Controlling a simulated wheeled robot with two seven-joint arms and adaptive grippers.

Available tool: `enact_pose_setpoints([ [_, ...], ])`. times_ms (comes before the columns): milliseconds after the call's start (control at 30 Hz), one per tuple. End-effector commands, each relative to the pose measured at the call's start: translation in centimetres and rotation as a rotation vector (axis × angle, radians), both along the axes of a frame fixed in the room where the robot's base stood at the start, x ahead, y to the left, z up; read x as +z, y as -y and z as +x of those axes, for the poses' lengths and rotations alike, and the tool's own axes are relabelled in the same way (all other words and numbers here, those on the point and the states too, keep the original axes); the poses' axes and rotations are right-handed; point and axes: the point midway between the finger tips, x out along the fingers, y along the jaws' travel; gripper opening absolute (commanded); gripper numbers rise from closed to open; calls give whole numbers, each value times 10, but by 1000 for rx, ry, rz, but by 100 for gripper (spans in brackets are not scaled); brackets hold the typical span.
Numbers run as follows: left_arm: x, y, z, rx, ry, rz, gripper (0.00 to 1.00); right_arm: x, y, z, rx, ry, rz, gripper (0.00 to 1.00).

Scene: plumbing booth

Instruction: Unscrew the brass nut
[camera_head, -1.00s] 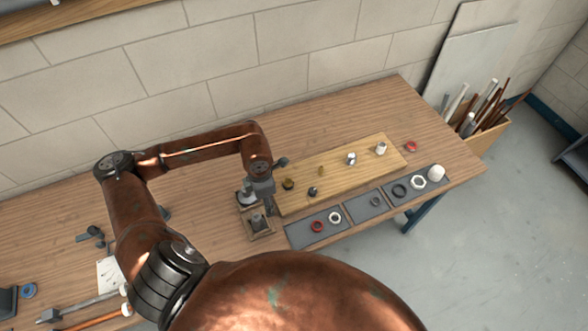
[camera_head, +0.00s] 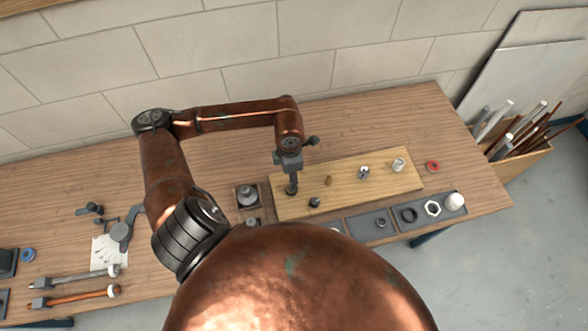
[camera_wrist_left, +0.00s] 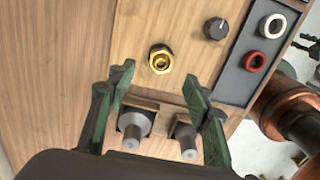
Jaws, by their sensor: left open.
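The brass nut (camera_wrist_left: 160,61) is a gold hex nut on a fitting in the wooden board (camera_wrist_left: 185,35), seen in the left wrist view. My left gripper (camera_wrist_left: 158,82) is open and empty, its two green-edged fingers apart, with the nut showing between and beyond the fingertips. I cannot tell the exact gap between fingertips and nut. My right gripper is not in view.
A black knob (camera_wrist_left: 216,28) sits close beside the nut. A holder with two grey cylinders (camera_wrist_left: 135,124) adjoins the board. Trays with rings (camera_head: 409,215) lie in front; tools (camera_head: 75,278) lie at left.

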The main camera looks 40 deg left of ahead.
Motion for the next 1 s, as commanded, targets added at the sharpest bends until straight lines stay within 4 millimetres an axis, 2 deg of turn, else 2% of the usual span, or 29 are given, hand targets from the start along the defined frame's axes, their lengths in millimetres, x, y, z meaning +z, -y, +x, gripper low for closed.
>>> enact_pose_setpoints([
  [233, -37, 2, 0, -2, -3, -2, 46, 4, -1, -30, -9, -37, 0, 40],
  [433, -58, 1, 0, -1, -1, -1, 46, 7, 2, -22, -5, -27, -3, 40],
  [600, -63, 0, 0, -1, -1, -1, 46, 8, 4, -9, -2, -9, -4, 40],
  [800, -63, 0, 0, 0, 0, 0, 46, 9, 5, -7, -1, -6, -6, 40],
  [1000, -63, 0, 0, 0, 0, 0, 32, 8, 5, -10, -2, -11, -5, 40],
])
